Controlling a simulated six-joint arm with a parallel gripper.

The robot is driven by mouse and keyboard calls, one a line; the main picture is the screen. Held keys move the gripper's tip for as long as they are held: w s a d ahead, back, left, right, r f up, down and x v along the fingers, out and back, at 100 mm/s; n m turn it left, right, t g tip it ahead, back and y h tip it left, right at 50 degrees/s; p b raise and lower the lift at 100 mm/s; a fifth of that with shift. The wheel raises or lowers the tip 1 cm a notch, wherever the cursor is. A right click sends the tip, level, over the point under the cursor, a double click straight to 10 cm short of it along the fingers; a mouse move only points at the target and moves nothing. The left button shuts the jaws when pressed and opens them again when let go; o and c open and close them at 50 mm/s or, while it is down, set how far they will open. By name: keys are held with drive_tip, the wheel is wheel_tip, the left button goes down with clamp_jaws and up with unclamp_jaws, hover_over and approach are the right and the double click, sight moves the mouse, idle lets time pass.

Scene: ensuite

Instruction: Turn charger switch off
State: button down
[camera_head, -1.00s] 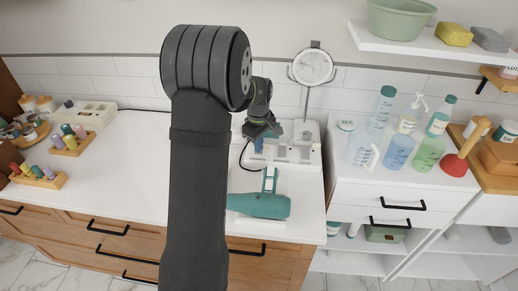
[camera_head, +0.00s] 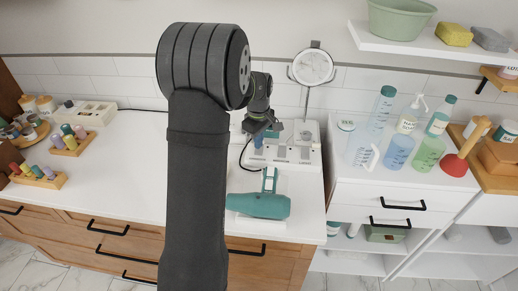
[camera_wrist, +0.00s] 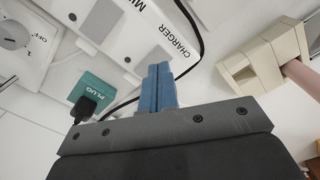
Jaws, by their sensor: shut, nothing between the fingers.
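The white switch panel (camera_head: 308,140) stands on the counter right of my arm. In the wrist view its face fills the top, with a printed CHARGER label (camera_wrist: 178,40) and a pale raised rocker (camera_wrist: 100,20) to the left of the label. I cannot tell which way the rocker is tipped. My gripper (camera_head: 258,143) is over the panel's left part. In the wrist view its blue fingers (camera_wrist: 158,72) are together and empty, with their tips below the CHARGER label. Whether they touch the panel is unclear.
A teal PLUG block (camera_wrist: 92,90) with a black plug and cable lies left of the fingers. A dial marked OFF (camera_wrist: 14,32) is farther left. A beige holder (camera_wrist: 265,62) is at right. A teal hair dryer (camera_head: 260,205) lies in front of the panel; a round mirror (camera_head: 312,67) stands behind.

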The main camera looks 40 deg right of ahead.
sight(259, 152)
drive_tip(key=shift+r, duration=2.3)
drive_tip(key=shift+f, duration=3.55)
drive_tip(key=shift+r, duration=0.15)
wheel_tip(259, 152, up, 10)
drive_tip(key=w+a, duration=0.2)
drive_tip(key=shift+r+n, duration=0.25)
drive_tip(key=shift+n, duration=0.05)
